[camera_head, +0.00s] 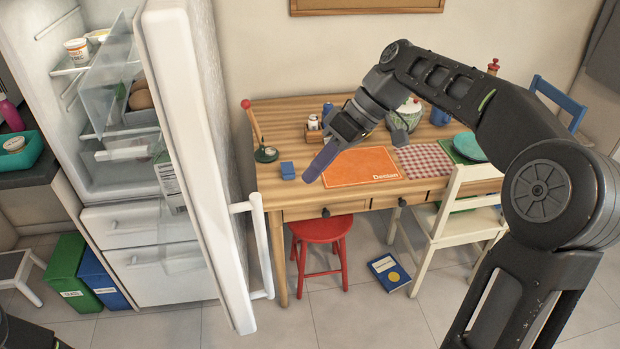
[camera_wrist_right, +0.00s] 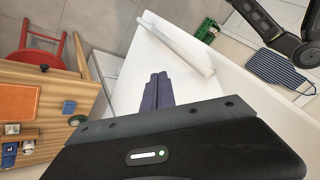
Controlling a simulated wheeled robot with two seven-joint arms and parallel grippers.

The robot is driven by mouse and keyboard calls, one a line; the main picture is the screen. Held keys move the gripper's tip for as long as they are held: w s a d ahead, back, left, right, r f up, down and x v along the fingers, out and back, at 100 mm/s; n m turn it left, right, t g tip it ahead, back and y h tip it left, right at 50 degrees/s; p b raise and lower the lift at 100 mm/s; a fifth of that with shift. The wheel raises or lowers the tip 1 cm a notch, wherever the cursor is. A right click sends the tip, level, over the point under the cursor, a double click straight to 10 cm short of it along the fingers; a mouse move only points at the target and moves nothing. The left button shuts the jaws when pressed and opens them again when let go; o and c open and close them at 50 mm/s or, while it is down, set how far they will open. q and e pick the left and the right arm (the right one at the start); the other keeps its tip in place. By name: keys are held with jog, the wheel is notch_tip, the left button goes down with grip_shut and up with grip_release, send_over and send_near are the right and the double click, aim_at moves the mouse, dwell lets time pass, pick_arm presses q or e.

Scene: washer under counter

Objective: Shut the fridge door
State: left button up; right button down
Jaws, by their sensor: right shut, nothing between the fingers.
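The white fridge door (camera_head: 187,130) stands open, seen nearly edge-on in the head view, with its long bar handle (camera_head: 258,245) on the side facing the table. The fridge (camera_head: 115,215) is at the left, its shelves exposed. My right gripper (camera_head: 312,175) is shut and empty, in front of the table and to the right of the door, apart from it in the head view. In the right wrist view its closed fingers (camera_wrist_right: 158,80) show against the white door (camera_wrist_right: 135,75), with the handle (camera_wrist_right: 180,45) beyond them. My left gripper is out of view.
A wooden table (camera_head: 285,110) with an orange mat (camera_head: 362,167) and small items stands behind my right gripper. A red stool (camera_head: 320,228), a blue book (camera_head: 389,272) and a cream chair (camera_head: 450,222) are nearby. Green (camera_head: 68,272) and blue bins stand by the fridge.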

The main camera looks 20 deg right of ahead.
jog(key=a+f+b, duration=0.2)
jog(key=a+f, duration=0.4)
jog(key=a, duration=0.2)
jog(key=shift+s+a+f+b, duration=0.3)
jog(key=shift+f+b, duration=0.1)
jog(key=shift+a, duration=0.1)
